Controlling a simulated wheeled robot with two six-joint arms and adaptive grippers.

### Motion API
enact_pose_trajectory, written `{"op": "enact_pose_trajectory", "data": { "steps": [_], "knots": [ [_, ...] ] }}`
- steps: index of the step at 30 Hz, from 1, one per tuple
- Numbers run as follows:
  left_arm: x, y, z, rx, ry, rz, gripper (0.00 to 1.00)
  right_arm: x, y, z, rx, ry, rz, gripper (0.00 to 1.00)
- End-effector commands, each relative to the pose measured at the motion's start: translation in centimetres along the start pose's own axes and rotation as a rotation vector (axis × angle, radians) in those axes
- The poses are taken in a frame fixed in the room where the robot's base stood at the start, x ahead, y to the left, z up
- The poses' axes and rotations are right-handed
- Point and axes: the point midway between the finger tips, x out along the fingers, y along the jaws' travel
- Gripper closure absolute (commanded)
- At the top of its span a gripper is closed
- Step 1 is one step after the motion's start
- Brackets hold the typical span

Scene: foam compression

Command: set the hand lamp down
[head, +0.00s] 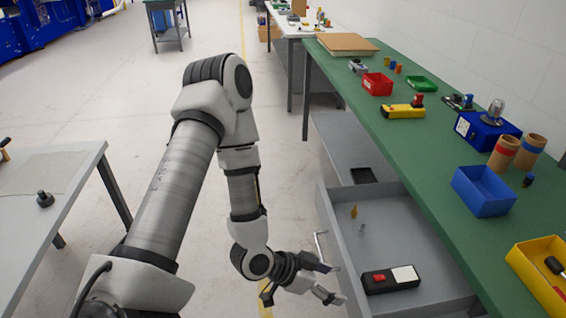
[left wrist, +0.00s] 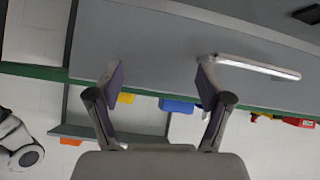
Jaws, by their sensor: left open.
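A yellow and black item (head: 403,111), which looks like the hand lamp, lies on the green bench top (head: 420,150), apart from any gripper. My left gripper (head: 331,282) is open and empty, low beside the front of the pulled-out grey drawer (head: 405,240). The drawer's bar handle (head: 321,248) is just above the gripper in the head view. In the left wrist view the left gripper's fingers (left wrist: 160,78) stand apart before a grey panel, with the silver handle (left wrist: 255,66) to the right of them. My right gripper is not in view.
The drawer holds a black box with a red part (head: 391,279) and small loose items. On the bench are a red bin (head: 377,84), a blue bin (head: 483,191), a yellow bin (head: 540,275) and cardboard tubes (head: 503,153). A grey table (head: 50,200) stands left; floor between is clear.

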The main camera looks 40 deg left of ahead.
Motion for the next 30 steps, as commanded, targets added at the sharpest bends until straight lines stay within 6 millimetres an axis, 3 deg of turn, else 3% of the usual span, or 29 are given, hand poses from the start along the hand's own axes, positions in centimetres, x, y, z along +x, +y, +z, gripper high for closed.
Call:
{"op": "enact_pose_trajectory", "data": {
  "steps": [3, 6, 9, 12, 30],
  "knots": [
    [1.3, 1.3, 9.3, -0.194, -0.358, -0.074, 0.21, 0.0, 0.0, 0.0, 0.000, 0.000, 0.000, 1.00],
    [0.3, 2.8, 17.0, -0.367, -0.646, -0.216, 0.21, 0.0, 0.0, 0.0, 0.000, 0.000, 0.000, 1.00],
    [-1.2, 3.9, 21.1, -0.469, -0.796, -0.338, 0.21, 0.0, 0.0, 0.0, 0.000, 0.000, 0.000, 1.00],
    [-1.8, 4.2, 22.2, -0.506, -0.837, -0.386, 0.21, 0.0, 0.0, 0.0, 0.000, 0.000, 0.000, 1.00],
    [-1.7, 4.1, 22.1, -0.506, -0.831, -0.384, 0.21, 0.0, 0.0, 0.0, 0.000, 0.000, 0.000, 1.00]
  ]
}}
